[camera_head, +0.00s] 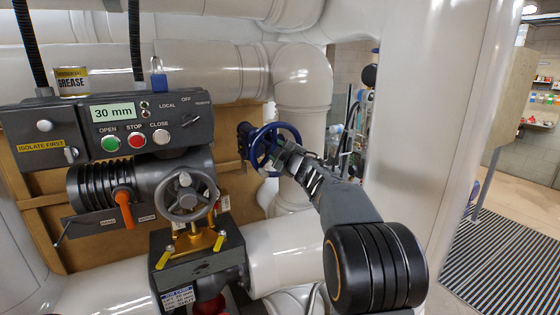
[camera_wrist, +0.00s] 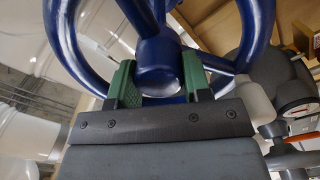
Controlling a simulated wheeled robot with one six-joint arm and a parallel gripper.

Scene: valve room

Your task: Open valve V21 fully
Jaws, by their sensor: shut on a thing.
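A blue handwheel (camera_head: 264,138) stands at the centre of the head view, right of the grey actuator. It fills the top of the wrist view (camera_wrist: 62,45), with its rim, spokes and round hub. My gripper (camera_head: 282,157) reaches it from the lower right. In the wrist view the green-padded jaws (camera_wrist: 158,82) are shut on the wheel's hub, one on each side. No tag reading V21 is legible on the blue wheel. A blue-and-white tag (camera_head: 179,297) hangs below the grey actuator; its text is too small to read.
The actuator box (camera_head: 55,125) has a 30 mm display (camera_head: 113,112) and OPEN, STOP and CLOSE buttons. Below are an orange lever (camera_head: 123,208) and a grey handwheel (camera_head: 187,197). White pipes surround the wheel.

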